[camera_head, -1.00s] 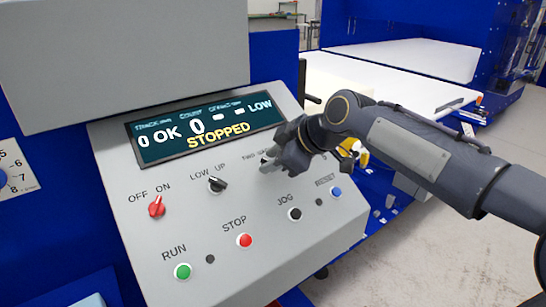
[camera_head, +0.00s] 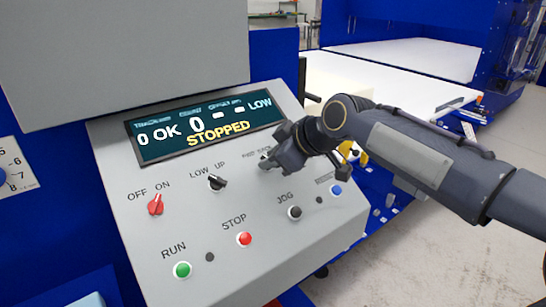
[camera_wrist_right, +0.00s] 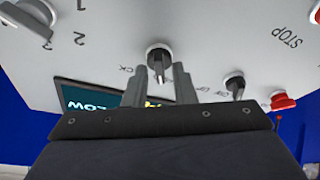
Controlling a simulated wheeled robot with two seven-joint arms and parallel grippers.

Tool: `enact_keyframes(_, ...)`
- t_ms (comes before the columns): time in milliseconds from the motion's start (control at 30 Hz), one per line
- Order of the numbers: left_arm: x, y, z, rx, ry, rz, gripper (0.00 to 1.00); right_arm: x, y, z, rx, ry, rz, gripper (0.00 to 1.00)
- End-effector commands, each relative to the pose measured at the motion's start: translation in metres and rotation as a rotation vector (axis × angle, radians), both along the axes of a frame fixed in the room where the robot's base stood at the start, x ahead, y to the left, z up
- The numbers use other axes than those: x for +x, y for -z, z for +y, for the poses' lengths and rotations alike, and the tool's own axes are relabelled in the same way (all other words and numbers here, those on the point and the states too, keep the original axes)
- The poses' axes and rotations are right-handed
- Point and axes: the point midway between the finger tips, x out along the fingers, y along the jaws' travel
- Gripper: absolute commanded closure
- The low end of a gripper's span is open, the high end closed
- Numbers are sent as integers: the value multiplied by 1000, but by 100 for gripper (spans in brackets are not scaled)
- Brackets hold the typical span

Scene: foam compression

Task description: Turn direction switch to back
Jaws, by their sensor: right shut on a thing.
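The direction switch is a dark knob on the sloped grey control panel (camera_head: 150,235), right of the LOW/UP switch (camera_head: 217,183). My left gripper is in neither view.
The display (camera_head: 205,128) reads STOPPED. A red OFF/ON switch (camera_head: 156,205), green RUN button (camera_head: 183,270), red STOP button (camera_head: 244,240), black JOG button (camera_head: 295,213) and blue button (camera_head: 336,190) sit close by on the panel.

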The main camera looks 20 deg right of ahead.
Motion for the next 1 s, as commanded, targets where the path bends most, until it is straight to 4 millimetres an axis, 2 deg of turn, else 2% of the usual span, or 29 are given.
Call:
enact_keyframes(467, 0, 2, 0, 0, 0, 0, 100, -1, 1, 2, 214, 374, 77, 99)
enact_keyframes(1000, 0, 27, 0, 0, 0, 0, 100, -1, 3, 3, 456, 798, 166, 99)
